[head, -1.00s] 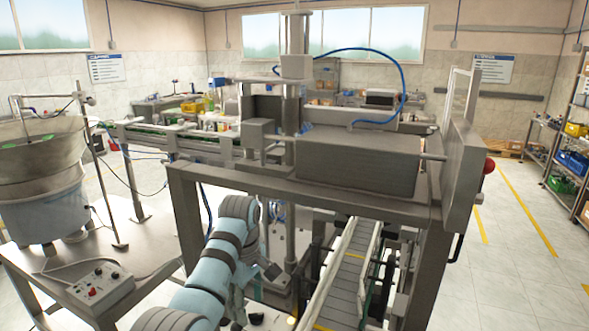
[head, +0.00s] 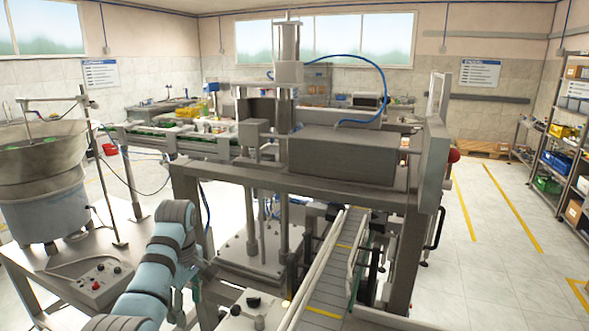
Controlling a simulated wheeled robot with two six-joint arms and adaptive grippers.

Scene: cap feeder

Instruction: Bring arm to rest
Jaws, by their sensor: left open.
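My left arm (head: 150,275) is light blue with dark bands and comes in from the lower left. Its bent wrist stands in front of the machine frame's left leg. My left gripper (head: 198,272) hangs beside the wrist, small and partly hidden by the arm; it is open, with nothing visible in it. It is left of the slatted conveyor (head: 330,272) and apart from it. My right gripper is out of view.
The capping machine's steel frame (head: 300,178) spans the middle. A feeder bowl (head: 42,165) and a control box (head: 95,282) stand on the left table. A panel with a black knob (head: 253,302) is at bottom centre. Open floor lies right, before shelves (head: 565,140).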

